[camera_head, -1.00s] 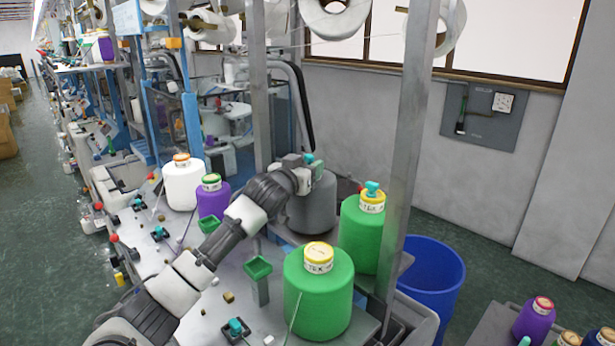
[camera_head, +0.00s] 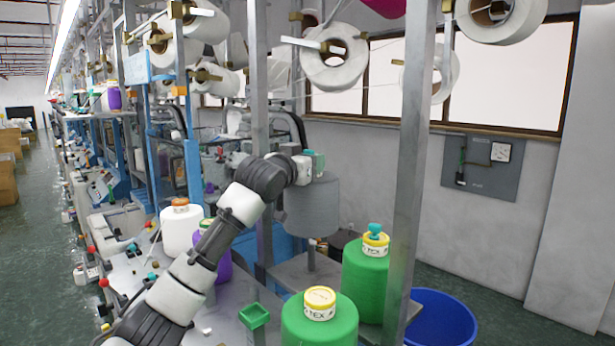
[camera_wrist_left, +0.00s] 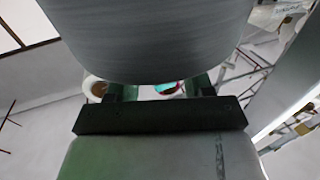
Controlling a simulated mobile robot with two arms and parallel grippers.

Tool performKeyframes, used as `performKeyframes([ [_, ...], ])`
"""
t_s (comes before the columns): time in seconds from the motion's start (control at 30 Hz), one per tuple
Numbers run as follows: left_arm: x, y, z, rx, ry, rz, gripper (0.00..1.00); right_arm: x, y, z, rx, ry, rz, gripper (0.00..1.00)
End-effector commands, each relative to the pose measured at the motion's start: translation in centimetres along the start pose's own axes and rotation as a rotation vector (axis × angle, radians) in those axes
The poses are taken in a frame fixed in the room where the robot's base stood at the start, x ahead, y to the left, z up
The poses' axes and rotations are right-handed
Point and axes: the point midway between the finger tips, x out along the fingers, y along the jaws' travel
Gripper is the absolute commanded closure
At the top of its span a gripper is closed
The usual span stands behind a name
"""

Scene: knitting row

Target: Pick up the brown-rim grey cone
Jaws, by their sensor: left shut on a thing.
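The grey cone (camera_head: 312,207) hangs from my left gripper (camera_head: 312,163), whose fingers are closed at its top. The cone is upright and raised above the grey platform (camera_head: 285,278), with a post showing below it. In the left wrist view the grey cone (camera_wrist_left: 150,35) fills the upper middle, right in front of the gripper (camera_wrist_left: 158,95). Its top and any brown rim are hidden by the gripper. My right gripper is out of view.
Two green cones (camera_head: 365,280) (camera_head: 318,325) stand to the right and in front. A white cone (camera_head: 181,230) and a purple cone (camera_head: 222,266) stand to the left. A metal upright (camera_head: 408,190) rises right of the held cone. A blue bin (camera_head: 440,318) is beyond it.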

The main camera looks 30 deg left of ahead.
Motion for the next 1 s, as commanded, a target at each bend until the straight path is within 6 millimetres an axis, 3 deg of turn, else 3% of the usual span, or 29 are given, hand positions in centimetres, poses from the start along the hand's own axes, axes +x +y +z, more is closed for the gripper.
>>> performKeyframes([
  [0.37, -4.4, -0.1, 0.4, 0.002, 0.006, 0.000, 1.00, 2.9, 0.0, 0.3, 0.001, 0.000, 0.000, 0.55],
  [0.7, -12.2, -0.1, 0.5, 0.003, 0.008, -0.002, 1.00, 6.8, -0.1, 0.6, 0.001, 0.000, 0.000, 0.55],
  [1.0, -16.5, -0.1, 0.2, 0.001, 0.005, -0.002, 1.00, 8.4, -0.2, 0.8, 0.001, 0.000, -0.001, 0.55],
])
